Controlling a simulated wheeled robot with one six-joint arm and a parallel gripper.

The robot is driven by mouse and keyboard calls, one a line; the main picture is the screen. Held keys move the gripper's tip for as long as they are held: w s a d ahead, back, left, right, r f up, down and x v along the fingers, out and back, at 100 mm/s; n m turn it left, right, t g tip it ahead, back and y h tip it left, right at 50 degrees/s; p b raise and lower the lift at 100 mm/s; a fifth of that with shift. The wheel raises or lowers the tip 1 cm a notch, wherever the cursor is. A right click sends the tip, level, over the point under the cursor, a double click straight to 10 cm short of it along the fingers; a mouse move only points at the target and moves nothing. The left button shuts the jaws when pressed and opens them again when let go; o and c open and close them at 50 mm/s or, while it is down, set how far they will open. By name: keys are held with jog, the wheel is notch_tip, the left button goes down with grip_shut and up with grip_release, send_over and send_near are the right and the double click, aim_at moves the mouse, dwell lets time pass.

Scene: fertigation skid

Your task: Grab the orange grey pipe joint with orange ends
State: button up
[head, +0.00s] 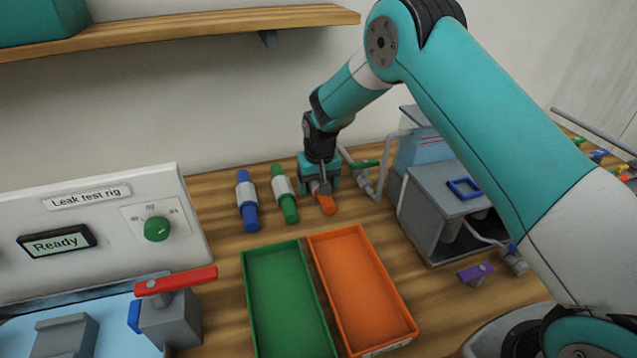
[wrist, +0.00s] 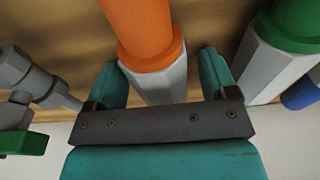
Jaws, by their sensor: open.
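The grey pipe joint with orange ends (head: 326,204) lies on the wooden table at the back, beside the green-ended joint. In the head view only its near orange end shows clearly; my gripper hides the rest. My gripper (head: 320,184) is right over it, pointing down. In the wrist view the orange end (wrist: 141,27) and grey middle (wrist: 158,83) lie between the two teal fingers of my gripper (wrist: 165,75). The fingers are open, one on each side, with a gap showing at least on the right.
A green-ended joint (head: 284,193) and a blue-ended joint (head: 247,200) lie to the left. A green tray (head: 247,290) and an orange tray (head: 318,270) stand in front. A grey pump unit (head: 432,192) and pipe with green valve handle (head: 366,163) stand right.

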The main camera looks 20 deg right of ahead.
jog(key=c, duration=1)
jog(key=shift+c, duration=0.2)
